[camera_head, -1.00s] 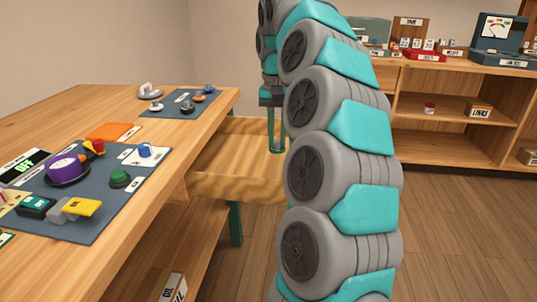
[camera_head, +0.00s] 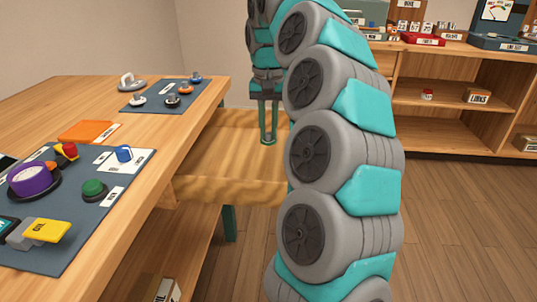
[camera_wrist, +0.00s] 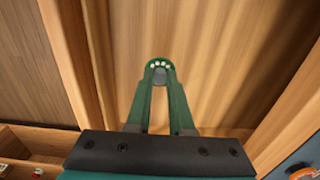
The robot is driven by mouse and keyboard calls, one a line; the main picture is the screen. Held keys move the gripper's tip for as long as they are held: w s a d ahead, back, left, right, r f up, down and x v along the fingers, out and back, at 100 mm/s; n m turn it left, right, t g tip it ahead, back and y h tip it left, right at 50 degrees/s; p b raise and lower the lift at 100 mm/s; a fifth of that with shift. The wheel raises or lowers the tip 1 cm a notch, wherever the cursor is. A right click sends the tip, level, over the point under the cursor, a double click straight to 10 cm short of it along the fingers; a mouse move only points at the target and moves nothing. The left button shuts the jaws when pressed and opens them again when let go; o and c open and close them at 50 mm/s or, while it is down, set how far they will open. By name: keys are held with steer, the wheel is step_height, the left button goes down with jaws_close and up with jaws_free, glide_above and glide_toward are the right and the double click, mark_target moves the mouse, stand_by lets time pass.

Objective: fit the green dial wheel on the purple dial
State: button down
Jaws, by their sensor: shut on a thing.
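The purple dial (camera_head: 30,178) sits on a dark base on the grey-blue panel (camera_head: 75,225) at the left of the wooden table in the head view. My gripper (camera_head: 268,138) hangs right of the table, over a lower wooden surface, well apart from the purple dial. In the wrist view my gripper (camera_wrist: 160,80) is shut on a small green piece with a grey middle and white dots, which looks like the green dial wheel (camera_wrist: 160,65). The fingers hide much of it. The purple dial is not seen in the wrist view.
A green button (camera_head: 94,188), a yellow block (camera_head: 47,231) and a blue knob (camera_head: 124,154) stand around the purple dial. A second panel with several knobs (camera_head: 166,96) lies farther back. An orange pad (camera_head: 87,131) lies between. Shelves (camera_head: 450,103) stand at the right.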

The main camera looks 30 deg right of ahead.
mark_target(268, 142)
steer(key=shift+f, duration=3.25)
steer(key=shift+f, duration=0.1)
steer(key=shift+f, duration=0.15)
steer(key=c, duration=0.8)
jaws_free()
step_height(268, 142, up, 7)
steer(key=shift+r, duration=0.45)
